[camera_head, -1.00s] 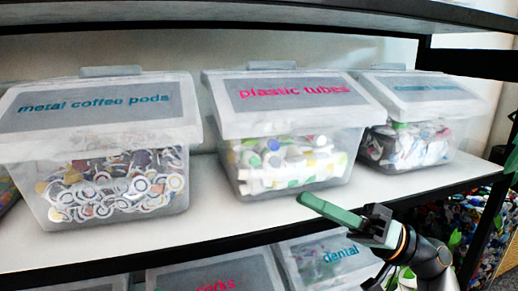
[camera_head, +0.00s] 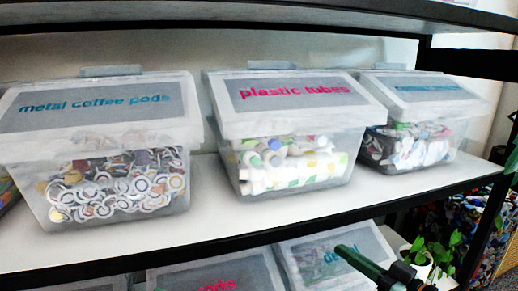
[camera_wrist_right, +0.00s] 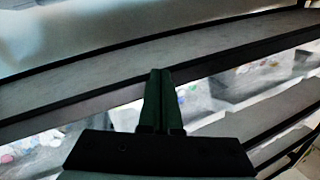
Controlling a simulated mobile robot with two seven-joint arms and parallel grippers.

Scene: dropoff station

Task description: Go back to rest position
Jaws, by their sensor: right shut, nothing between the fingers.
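My right gripper (camera_head: 345,252) shows at the lower right of the head view, in front of the lower shelf, partly covering the lid labelled "dental" (camera_head: 322,262). Its green fingers are closed together and hold nothing. In the right wrist view the same fingers (camera_wrist_right: 160,72) are side by side and point toward the shelf edge, with nothing between them. They appear apart from the shelf. Most of the right arm is below the head view's frame. My left gripper is not in view.
Clear bins labelled "metal coffee pods" (camera_head: 115,207), "plastic tubes" (camera_head: 300,186) and one with a hard-to-read label (camera_head: 410,165) stand on the white shelf (camera_head: 225,222). Its dark front edge (camera_head: 250,239) is above my gripper. A "corks" bin (camera_head: 215,277) and a plant (camera_head: 438,255) are lower.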

